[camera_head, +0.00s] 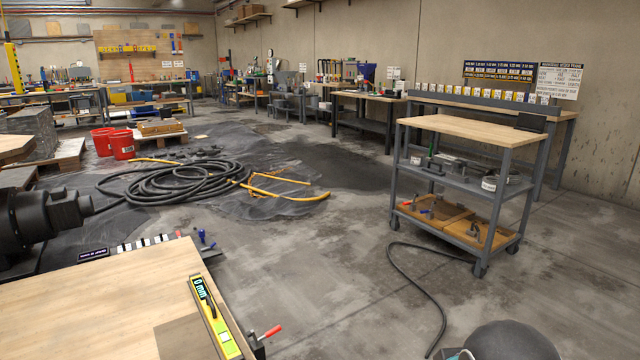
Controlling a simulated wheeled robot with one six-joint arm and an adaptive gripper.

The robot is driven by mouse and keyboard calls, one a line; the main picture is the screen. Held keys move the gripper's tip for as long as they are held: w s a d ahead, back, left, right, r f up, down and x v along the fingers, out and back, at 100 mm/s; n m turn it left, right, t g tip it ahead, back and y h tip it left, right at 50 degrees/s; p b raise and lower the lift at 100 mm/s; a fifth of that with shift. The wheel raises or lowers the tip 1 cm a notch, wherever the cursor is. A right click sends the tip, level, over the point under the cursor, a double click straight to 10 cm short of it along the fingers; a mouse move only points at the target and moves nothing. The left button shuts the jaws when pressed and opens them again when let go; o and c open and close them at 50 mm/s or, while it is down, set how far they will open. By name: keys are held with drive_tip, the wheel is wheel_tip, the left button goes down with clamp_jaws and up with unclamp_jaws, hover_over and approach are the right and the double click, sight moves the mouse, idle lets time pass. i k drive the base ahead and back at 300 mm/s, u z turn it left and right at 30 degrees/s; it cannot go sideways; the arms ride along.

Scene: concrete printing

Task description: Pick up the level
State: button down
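A yellow-green level (222,336) lies along the right edge of a light wooden tabletop (110,295) at the bottom left. A small screen reading "0 mm" and a dark handle-like part show on its upper end. Its lower end comes close to the bottom edge of the picture. My gripper is not seen in this view, so its distance from the level cannot be told.
A red-handled clamp (264,336) sits at the table's right edge, beside the level. A dark rounded shape (510,342) fills the bottom right. A grey cart (470,185) stands at the right. A coiled black hose (175,186) lies beyond the table; concrete floor between is mostly clear.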

sight(228, 347)
drive_tip(key=z, duration=1)
drive_tip(key=i, duration=3.1)
drive_tip(key=u, duration=3.1)
drive_tip(key=i, duration=1.35)
drive_tip(key=u, duration=0.15)
